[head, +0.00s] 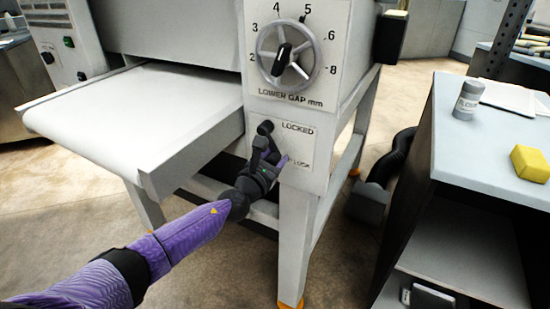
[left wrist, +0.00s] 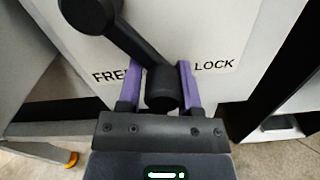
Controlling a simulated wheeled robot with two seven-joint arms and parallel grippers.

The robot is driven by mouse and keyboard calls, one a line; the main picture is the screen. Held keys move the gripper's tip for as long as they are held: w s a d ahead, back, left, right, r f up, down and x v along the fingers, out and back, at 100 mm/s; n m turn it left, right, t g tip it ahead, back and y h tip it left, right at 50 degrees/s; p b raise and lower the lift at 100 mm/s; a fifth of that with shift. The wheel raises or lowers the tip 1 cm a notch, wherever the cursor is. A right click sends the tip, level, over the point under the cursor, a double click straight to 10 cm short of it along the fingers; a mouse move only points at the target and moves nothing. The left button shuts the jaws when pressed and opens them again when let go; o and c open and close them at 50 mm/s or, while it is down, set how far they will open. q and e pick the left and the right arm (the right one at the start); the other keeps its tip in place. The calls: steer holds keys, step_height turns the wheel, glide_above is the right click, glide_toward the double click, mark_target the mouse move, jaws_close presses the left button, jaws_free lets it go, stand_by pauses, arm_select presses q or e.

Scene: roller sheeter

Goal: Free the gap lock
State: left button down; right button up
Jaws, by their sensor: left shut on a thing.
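The gap lock is a black lever on the white panel of the sheeter, beside the word LOCKED. Its round pivot (head: 265,128) shows in the head view. In the left wrist view the lever (left wrist: 128,45) slants from the upper left down to a thick black end knob. My left gripper (head: 272,161) is at the lever's lower end. Its purple fingers (left wrist: 158,88) stand on both sides of the knob, shut on it. The words FREE and LOCK show behind the fingers, partly covered. My right gripper is not in view.
Above the lever is the lower gap dial (head: 286,62). A white conveyor table (head: 140,110) juts out at left. At right a grey-topped cabinet (head: 460,145) bears a jar (head: 468,100) and a yellow block (head: 530,163). A dark hose and box (head: 368,202) lie between sheeter and cabinet.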

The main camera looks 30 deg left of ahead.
arm_select(q)
steer(key=shift+c, duration=2.1)
jaws_free()
steer(key=shift+r, duration=0.25)
steer(key=shift+o, duration=0.4)
steer(key=shift+f, duration=0.1)
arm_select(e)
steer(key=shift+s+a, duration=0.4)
arm_select(q)
steer(key=shift+s, duration=0.4)
steer(key=s+p, duration=0.3)
steer(key=s, duration=0.6)
steer(key=shift+d, duration=0.4)
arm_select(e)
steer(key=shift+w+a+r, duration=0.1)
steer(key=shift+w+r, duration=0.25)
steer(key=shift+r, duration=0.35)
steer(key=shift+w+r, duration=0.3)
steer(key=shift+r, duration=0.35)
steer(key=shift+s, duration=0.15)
